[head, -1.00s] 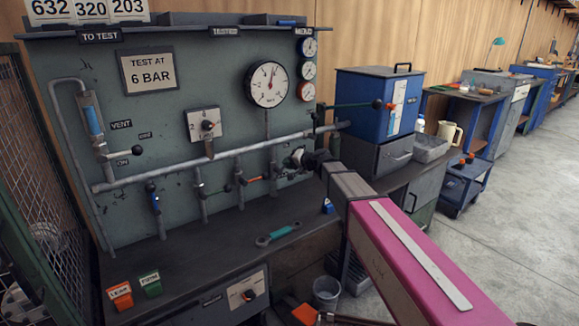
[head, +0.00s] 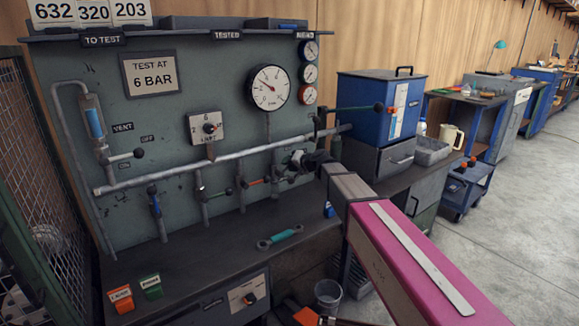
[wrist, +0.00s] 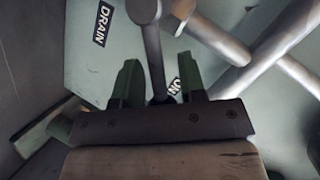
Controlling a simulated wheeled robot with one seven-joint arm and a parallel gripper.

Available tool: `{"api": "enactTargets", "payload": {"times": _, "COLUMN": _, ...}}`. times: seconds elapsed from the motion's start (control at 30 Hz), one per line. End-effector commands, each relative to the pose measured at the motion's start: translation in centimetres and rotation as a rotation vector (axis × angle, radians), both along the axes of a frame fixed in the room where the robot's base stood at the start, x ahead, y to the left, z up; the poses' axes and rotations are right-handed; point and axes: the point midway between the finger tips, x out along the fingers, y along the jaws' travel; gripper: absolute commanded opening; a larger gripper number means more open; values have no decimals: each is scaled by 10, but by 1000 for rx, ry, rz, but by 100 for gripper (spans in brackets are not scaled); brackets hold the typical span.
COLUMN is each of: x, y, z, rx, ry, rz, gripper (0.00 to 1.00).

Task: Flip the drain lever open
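In the wrist view a grey lever (wrist: 154,55) with a round knob end runs down between the two green fingers of my gripper (wrist: 161,85). The fingers stand apart on either side of it, with a gap showing on the right; contact on the left is unclear. A DRAIN label (wrist: 103,22) is on the panel left of the lever, and an ON label (wrist: 173,87) is partly hidden by the fingers. In the head view my gripper (head: 297,160) is at the panel's right end, near the pipe, and hides the drain lever.
The test panel (head: 200,100) carries a horizontal pipe (head: 225,158) with several valve levers left of my gripper. A large gauge (head: 269,88) hangs above. A blue cabinet (head: 370,110) stands to the right.

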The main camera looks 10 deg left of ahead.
Motion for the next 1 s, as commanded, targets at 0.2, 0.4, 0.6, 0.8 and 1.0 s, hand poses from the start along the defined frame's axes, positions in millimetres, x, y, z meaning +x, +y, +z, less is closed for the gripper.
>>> {"api": "enactTargets", "payload": {"times": 0.2, "x": -2, "y": 0, "z": -1, "rx": -1, "ry": 2, "rz": 3, "gripper": 38}}
{"api": "enactTargets", "payload": {"times": 0.4, "x": -9, "y": -10, "z": 4, "rx": -1, "ry": 2, "rz": 3, "gripper": 38}}
{"api": "enactTargets", "payload": {"times": 0.6, "x": -23, "y": -35, "z": 14, "rx": -1, "ry": 2, "rz": 2, "gripper": 38}}
{"api": "enactTargets", "payload": {"times": 0.8, "x": -40, "y": -66, "z": 30, "rx": 0, "ry": 1, "rz": 1, "gripper": 38}}
{"api": "enactTargets", "payload": {"times": 1.0, "x": -49, "y": -86, "z": 39, "rx": -1, "ry": 1, "rz": 0, "gripper": 38}}
